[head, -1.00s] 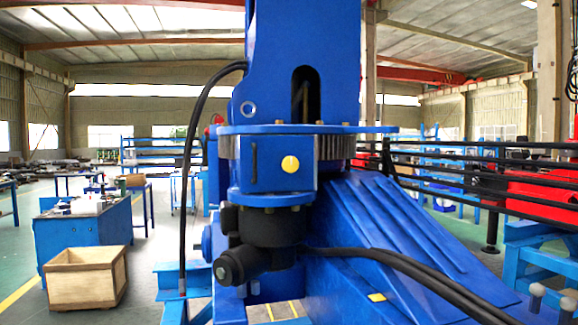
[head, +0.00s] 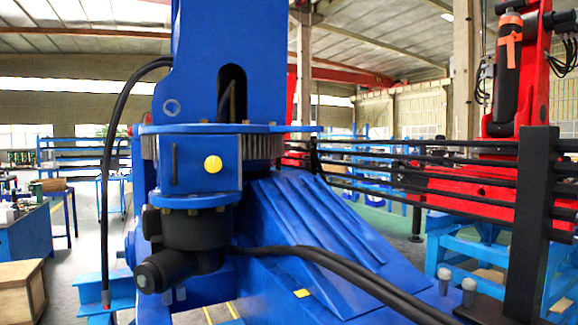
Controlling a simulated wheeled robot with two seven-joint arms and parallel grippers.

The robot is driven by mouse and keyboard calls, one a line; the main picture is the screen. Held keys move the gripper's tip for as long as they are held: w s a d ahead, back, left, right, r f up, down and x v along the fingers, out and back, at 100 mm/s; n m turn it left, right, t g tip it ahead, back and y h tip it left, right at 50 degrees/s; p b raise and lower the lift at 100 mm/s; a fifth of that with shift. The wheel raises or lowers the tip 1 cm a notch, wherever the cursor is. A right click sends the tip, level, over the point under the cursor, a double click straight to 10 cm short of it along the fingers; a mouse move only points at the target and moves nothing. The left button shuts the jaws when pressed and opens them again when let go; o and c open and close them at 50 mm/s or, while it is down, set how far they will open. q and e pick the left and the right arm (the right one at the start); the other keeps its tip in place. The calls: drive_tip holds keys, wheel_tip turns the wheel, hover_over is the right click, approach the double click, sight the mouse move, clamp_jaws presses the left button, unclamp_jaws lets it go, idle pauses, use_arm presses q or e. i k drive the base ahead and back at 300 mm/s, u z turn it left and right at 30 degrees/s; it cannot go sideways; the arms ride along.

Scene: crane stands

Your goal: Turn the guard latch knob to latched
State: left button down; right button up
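A blue crane stand (head: 226,60) fills the left middle of the head view. A blue box-like housing (head: 195,180) sits on its front, just below the flange and beside the gear teeth. A round yellow piece (head: 212,164) is on the housing's face, with a dark upright slot (head: 174,164) to its left. I cannot tell whether the yellow piece is the guard latch knob, nor its turned position. Neither of my grippers is in view.
A black motor (head: 190,240) hangs below the housing, with black hoses (head: 335,265) running right. A black railing (head: 530,220) and red crane (head: 515,90) stand at right. A wooden crate (head: 22,290) is at lower left. Open floor shows beyond the stand.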

sight(212, 164)
drive_tip(key=z, duration=1.4)
drive_tip(key=k, duration=1.9)
drive_tip(key=u, duration=1.6)
drive_tip(key=i, duration=1.7)
